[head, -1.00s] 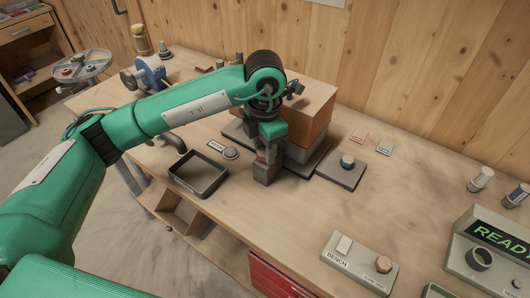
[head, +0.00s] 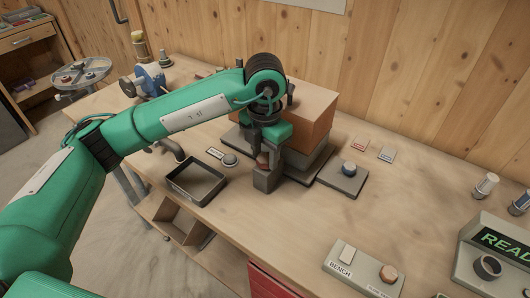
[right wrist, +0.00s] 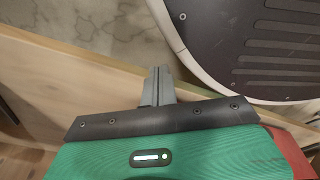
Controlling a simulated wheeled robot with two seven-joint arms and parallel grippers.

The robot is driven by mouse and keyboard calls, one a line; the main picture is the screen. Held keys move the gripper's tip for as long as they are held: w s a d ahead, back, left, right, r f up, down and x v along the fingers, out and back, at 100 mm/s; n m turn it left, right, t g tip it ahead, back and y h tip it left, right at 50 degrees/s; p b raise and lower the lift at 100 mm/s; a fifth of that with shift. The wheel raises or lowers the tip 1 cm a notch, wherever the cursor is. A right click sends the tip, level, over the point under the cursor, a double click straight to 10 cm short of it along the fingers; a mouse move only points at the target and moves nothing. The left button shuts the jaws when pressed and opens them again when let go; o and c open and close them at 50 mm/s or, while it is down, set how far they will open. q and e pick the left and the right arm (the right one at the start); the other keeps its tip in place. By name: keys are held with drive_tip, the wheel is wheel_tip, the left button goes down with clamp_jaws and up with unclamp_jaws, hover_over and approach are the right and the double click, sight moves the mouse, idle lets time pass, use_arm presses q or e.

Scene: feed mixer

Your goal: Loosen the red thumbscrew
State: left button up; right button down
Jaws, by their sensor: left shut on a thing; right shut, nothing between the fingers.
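My left gripper (head: 263,164) points down in front of the brown and grey block machine (head: 300,105) at the back middle of the bench. It is shut on a small reddish piece, which looks like the red thumbscrew (head: 263,158). The thumbscrew is mostly hidden by the fingers, just above a small grey upright block (head: 265,181). In the right wrist view my right gripper (right wrist: 158,72) is shut and empty, away from the machine.
An open dark tray (head: 181,193) lies left of the machine. A BENCH control box (head: 360,272) and a READY display box (head: 500,240) stand front right. The bench between is clear.

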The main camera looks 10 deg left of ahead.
use_arm(q)
drive_tip(key=o, duration=1)
drive_tip(key=shift+r, duration=0.1)
drive_tip(key=shift+c, duration=0.2)
use_arm(e)
drive_tip(key=shift+s, duration=0.1)
use_arm(q)
drive_tip(key=shift+r, duration=0.35)
wheel_tip(320, 180, up, 7)
drive_tip(key=shift+w+f+b, duration=0.1)
drive_tip(key=shift+b, duration=0.3)
wheel_tip(320, 180, up, 6)
hover_over(265, 157)
use_arm(e)
drive_tip(key=shift+w+a+r, duration=0.15)
drive_tip(key=shift+w+r, duration=0.2)
drive_tip(key=shift+w, duration=0.15)
drive_tip(key=shift+w+a+r, duration=0.15)
drive_tip(key=shift+w+r, duration=0.15)
drive_tip(key=shift+w, duration=0.15)
